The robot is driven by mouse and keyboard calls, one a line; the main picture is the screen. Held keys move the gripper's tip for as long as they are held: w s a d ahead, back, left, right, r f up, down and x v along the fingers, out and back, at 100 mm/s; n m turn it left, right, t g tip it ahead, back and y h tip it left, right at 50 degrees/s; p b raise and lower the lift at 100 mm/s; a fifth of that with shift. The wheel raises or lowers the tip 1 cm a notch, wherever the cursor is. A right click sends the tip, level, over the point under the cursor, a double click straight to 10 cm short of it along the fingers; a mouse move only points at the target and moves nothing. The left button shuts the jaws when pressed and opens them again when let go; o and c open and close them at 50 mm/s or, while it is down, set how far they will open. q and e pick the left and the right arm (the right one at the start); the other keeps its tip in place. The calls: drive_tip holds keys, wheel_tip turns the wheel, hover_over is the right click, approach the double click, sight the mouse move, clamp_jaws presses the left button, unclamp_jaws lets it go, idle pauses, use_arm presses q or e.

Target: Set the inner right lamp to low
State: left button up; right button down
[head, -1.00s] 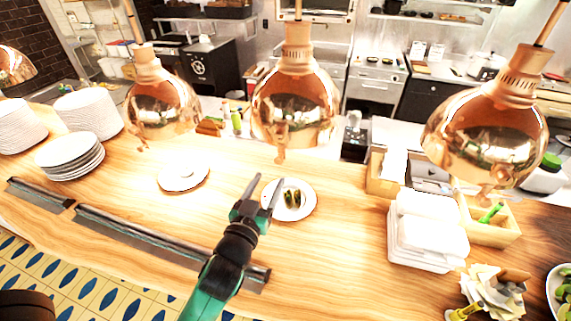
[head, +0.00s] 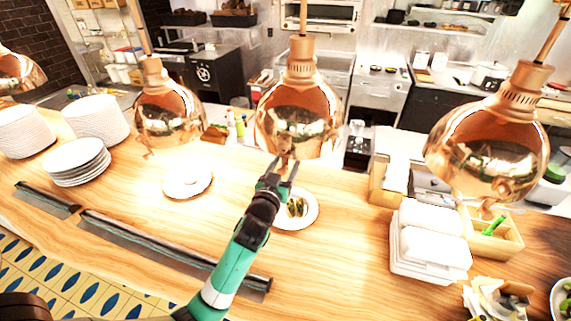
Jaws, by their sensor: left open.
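The inner right lamp (head: 298,118) is a shiny copper dome hanging over the counter, third of the lamps from the left. A small copper piece hangs below its lower rim, partly hidden behind my gripper. My left gripper (head: 284,163) is open, with its two fingers pointing up just under that rim, around or in front of the small piece. I cannot tell whether they touch it. My right gripper is not in view.
Copper lamps hang to the left (head: 170,110) and right (head: 488,145), with another cut off at the left edge. Below are a plate of green food (head: 309,218), another plate (head: 187,190), plate stacks (head: 76,161) and white boxes (head: 425,265).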

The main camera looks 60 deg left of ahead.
use_arm(q)
clamp_jaws()
idle(1.4)
